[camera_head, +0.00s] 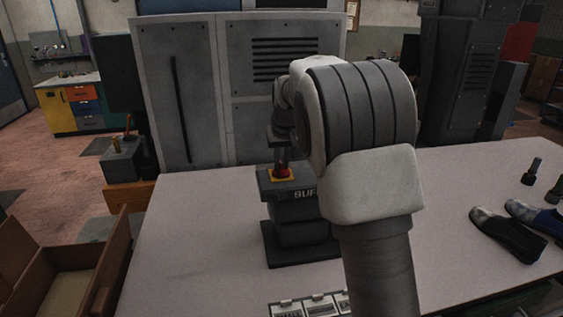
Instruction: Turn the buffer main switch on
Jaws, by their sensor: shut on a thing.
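The buffer unit (298,228) is a dark grey box on a foot, standing on the table, with the letters "BUF" showing on its front. The rest of its label and its right side are hidden behind my arm. Its main switch (282,174) is a red knob on a yellow plate, on the left of the box's top. My gripper (282,163) points down right over the switch. Its fingers are shut on the red knob, though the fingertips are small and partly dark here. The switch's exact turned position cannot be told.
The pale table (190,240) is clear left of the buffer. Dark shoes (507,235) and dark bottle-like pieces (533,172) lie at the right. Labelled bins (305,306) sit at the front edge. A wooden crate (112,265) stands at left, grey cabinets (190,90) behind.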

